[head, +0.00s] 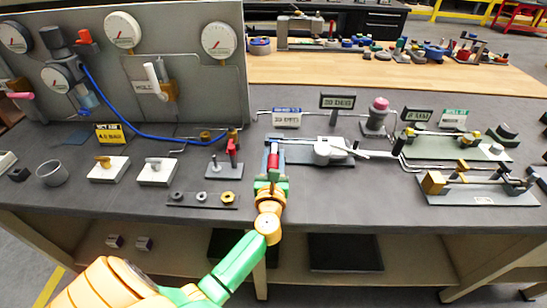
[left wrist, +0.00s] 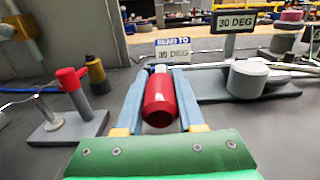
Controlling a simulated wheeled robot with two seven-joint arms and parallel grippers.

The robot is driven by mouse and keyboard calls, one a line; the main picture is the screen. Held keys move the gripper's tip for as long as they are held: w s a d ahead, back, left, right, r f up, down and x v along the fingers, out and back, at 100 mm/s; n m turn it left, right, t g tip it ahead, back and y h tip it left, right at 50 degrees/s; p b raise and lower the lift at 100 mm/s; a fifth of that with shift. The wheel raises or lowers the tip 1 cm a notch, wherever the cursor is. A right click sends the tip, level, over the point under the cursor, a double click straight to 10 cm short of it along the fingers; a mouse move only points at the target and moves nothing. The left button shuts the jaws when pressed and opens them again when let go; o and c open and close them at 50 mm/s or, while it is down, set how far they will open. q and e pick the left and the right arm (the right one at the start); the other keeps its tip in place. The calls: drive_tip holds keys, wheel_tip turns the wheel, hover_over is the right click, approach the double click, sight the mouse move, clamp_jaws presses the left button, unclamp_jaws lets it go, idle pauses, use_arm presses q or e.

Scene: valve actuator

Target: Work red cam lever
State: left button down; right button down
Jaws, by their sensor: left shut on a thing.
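The red grip of the cam lever (head: 273,161) is at the middle of the head view, at the left end of a grey plate (head: 305,145). It shows large as a red cylinder in the left wrist view (left wrist: 159,103). My left gripper (head: 272,151) is shut on it, with one blue-grey finger on each side in the left wrist view (left wrist: 160,80). A pale round hub (head: 331,151) sits on the plate to the right. The link between grip and hub is partly hidden. My right gripper is not in view.
A second red-topped lever (head: 232,147) stands on a small base (head: 223,170) just left of my gripper. A strip with nuts (head: 203,199) lies nearer the front edge. A "30 DEG" sign (left wrist: 238,20) stands behind the hub. A green-based fixture (head: 455,150) is at right.

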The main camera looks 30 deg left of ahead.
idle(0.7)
use_arm(q)
drive_tip(key=shift+w+d+f+n+y+b, duration=0.15)
drive_tip(key=shift+n+y+b, duration=0.15)
drive_tip(key=shift+y+b, duration=0.15)
drive_tip(key=c, duration=0.5)
unclamp_jaws()
drive_tip(key=b+v, duration=0.1)
drive_tip(key=v, duration=0.5)
drive_tip(key=shift+s+d, duration=0.2)
drive_tip(key=shift+s, duration=0.15)
drive_tip(key=shift+s+d+r, duration=0.1)
drive_tip(key=shift+s+r, duration=0.05)
drive_tip(key=shift+r, duration=0.05)
